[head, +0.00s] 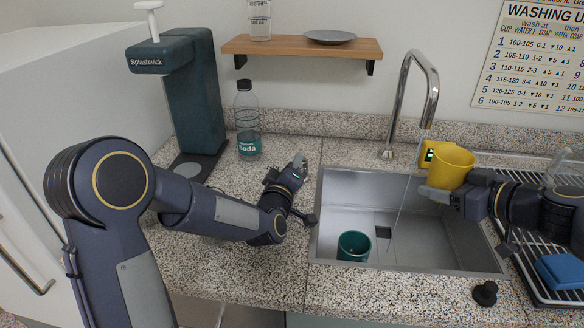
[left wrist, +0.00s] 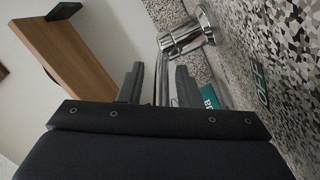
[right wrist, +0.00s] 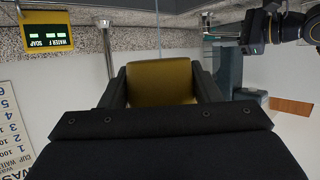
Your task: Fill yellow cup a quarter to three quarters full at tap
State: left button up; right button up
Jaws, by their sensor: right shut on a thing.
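The yellow cup (head: 452,164) is held roughly upright above the right side of the sink by my right gripper (head: 441,192). It also shows between both fingers in the right wrist view (right wrist: 160,82). The water level inside it cannot be seen. The chrome tap (head: 431,92) has a thin stream (head: 403,200) falling into the sink, left of the cup and apart from it. My left gripper (head: 304,190) is left of the sink at a chrome lever (head: 301,161). In the left wrist view, its fingers (left wrist: 160,85) are apart around thin chrome; contact is unclear.
A teal cup (head: 353,246) stands in the steel sink (head: 345,205). A soda bottle (head: 247,122) and a teal dispenser (head: 190,95) stand at the left. A yellow display (head: 426,152) is behind the cup. A rack (head: 530,262) with a blue block (head: 561,271) lies right.

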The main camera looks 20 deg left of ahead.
pick_arm(q)
jog(key=s, duration=0.8)
jog(key=s+d, duration=0.1)
jog(key=s, duration=0.3)
